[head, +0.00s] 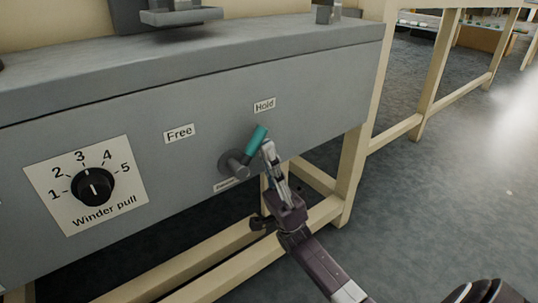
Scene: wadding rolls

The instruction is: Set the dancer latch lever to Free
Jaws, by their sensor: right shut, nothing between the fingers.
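The dancer latch lever (257,140) has a teal grip on a grey round hub (234,163), mounted on the front of a grey panel. The lever tilts up and to the right, toward the Hold label (264,105). The Free label (179,133) is up and to the left of the hub. My right gripper (268,147) is shut and empty, with its fingertips at the right side of the teal grip. I cannot tell whether they touch it. My left gripper is not in view.
The Winder pull knob (93,187), with a numbered plate, is on the panel to the left. Wooden frame legs and rails (352,170) stand below and to the right of the panel. Open grey floor (430,200) lies to the right.

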